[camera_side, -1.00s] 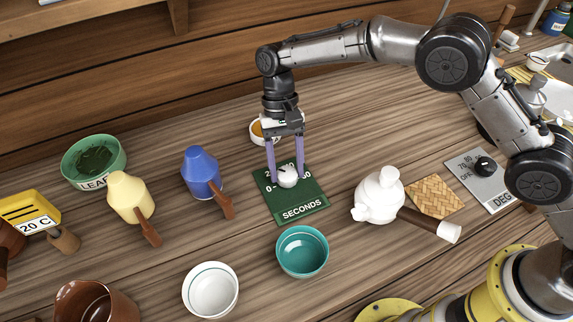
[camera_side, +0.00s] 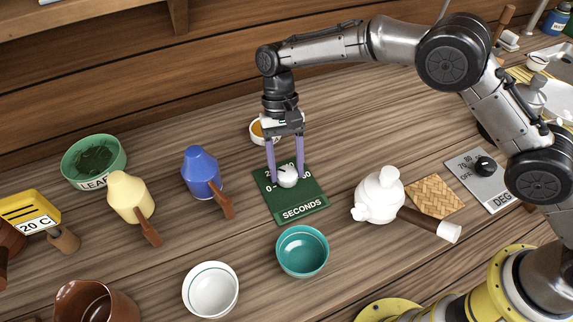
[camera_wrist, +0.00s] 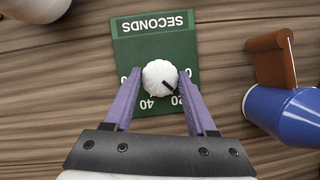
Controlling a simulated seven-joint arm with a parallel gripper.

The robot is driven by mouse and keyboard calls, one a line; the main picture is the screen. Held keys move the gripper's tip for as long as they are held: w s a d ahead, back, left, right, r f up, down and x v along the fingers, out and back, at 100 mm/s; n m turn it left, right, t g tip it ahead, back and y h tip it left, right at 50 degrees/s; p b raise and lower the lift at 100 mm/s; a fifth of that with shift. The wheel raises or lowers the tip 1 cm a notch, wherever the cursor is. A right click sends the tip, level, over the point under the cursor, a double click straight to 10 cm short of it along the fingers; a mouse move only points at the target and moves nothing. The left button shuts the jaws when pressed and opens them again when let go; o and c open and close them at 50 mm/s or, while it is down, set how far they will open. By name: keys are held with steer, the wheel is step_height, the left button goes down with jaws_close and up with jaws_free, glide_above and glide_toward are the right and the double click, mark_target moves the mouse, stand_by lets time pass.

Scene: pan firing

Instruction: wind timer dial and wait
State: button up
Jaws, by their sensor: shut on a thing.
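The timer is a flat green plate marked SECONDS (camera_side: 302,213), lying on the wooden counter. Its white ribbed dial (camera_side: 287,178) sits at the middle; it also shows in the wrist view (camera_wrist: 159,75). The dial's black pointer line aims to the lower right in the wrist view, near the printed 20, with 40 beside it. My gripper (camera_side: 287,176) comes down from above, its two purple fingers on either side of the dial and shut on it. The fingers hide some of the printed numbers.
A teal bowl (camera_side: 303,267) stands in front of the timer, a blue pot with a wooden handle (camera_side: 201,172) at left, a white teapot (camera_side: 377,205) at right. A small dish (camera_side: 257,132) sits just behind my gripper. A grey dial plate (camera_side: 484,197) lies farther right.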

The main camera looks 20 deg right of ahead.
steer(key=o, duration=1.4)
steer(key=shift+c, duration=0.2)
steer(key=shift+r, duration=0.15)
steer(key=v, duration=1.3)
steer(key=shift+r, duration=0.25)
steer(key=shift+w, duration=0.1)
